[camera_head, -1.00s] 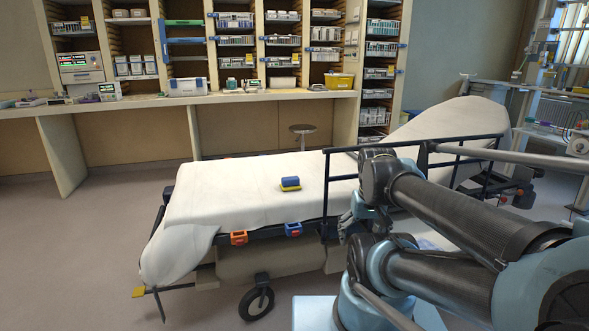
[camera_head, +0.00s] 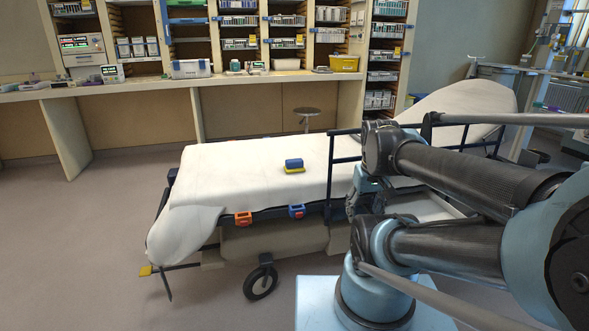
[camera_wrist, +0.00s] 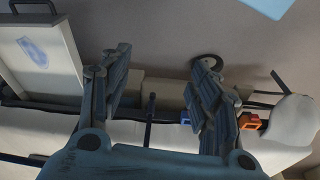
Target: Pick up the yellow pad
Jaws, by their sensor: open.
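The yellow pad (camera_head: 294,171) lies flat on the white sheet of the stretcher (camera_head: 232,177). A blue block (camera_head: 293,163) rests on top of it and hides most of its upper face. My gripper (camera_wrist: 158,90) is open and empty in the wrist view, its two fingers wide apart over the stretcher's side. In the head view my gripper is largely hidden by my arm, to the right of the pad and apart from it. The pad does not show in the wrist view.
A dark side rail (camera_head: 330,172) stands right of the pad. Orange (camera_head: 243,218) and blue (camera_head: 297,211) clips sit on the stretcher's near edge. A counter (camera_head: 130,87) with shelves runs behind, and a stool (camera_head: 306,113) stands between. The floor at left is clear.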

